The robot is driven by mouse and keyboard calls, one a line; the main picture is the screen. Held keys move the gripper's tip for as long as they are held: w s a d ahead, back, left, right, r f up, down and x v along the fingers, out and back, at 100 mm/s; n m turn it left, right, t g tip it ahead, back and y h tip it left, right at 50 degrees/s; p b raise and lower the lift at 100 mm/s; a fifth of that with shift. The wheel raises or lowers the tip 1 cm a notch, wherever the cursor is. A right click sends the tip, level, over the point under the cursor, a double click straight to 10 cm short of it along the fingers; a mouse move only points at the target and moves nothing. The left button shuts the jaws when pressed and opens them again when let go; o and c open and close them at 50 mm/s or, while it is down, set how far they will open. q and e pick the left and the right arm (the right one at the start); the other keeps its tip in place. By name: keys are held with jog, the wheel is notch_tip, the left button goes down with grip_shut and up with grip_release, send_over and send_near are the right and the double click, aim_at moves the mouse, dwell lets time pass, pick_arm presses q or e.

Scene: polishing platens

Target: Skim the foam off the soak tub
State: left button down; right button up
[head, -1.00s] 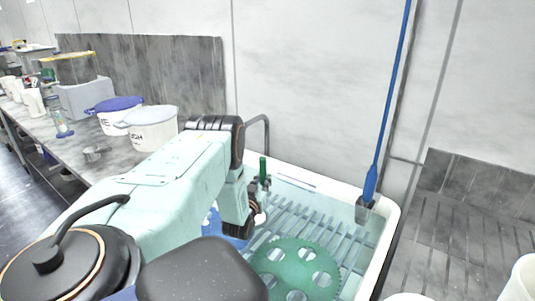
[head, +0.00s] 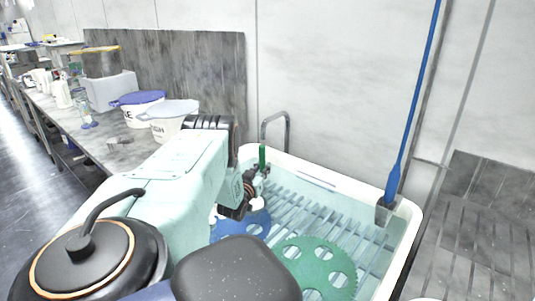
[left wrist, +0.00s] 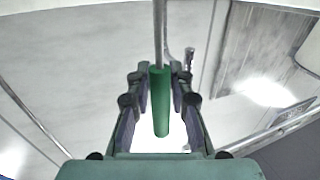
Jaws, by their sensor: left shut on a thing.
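The white soak tub (head: 408,222) holds clear water over a ribbed rack. A green carrier disc (head: 312,252) and a blue one (head: 256,224) lie in it. My left gripper (head: 256,178) is over the tub's far left part, shut on a green-handled tool (head: 262,156). In the left wrist view the green handle (left wrist: 160,105) stands between the fingers, with a thin metal shaft beyond it. The tool's working end is hidden. Small white patches (head: 257,204) show by the gripper; I cannot tell whether they are foam. My right gripper is not in view.
A blue-handled pole (head: 407,130) stands at the tub's right rim. A metal pipe (head: 287,128) bends over the back rim. A bench to the left carries lidded white buckets (head: 168,118) and bottles. A grooved grey surface (head: 478,225) lies to the right.

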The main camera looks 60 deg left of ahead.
pick_arm(q)
jog(key=s+a+b, duration=0.2)
jog(key=a, duration=0.4)
jog(key=shift+a+b, duration=0.3)
jog(key=shift+b, duration=0.05)
jog(key=shift+s, duration=0.1)
jog(key=s+d+p, duration=0.4)
jog(key=s+p, duration=0.2)
jog(key=s, duration=0.7)
jog(key=shift+s+d, duration=0.15)
dwell(0.5)
jog(key=shift+p, duration=0.3)
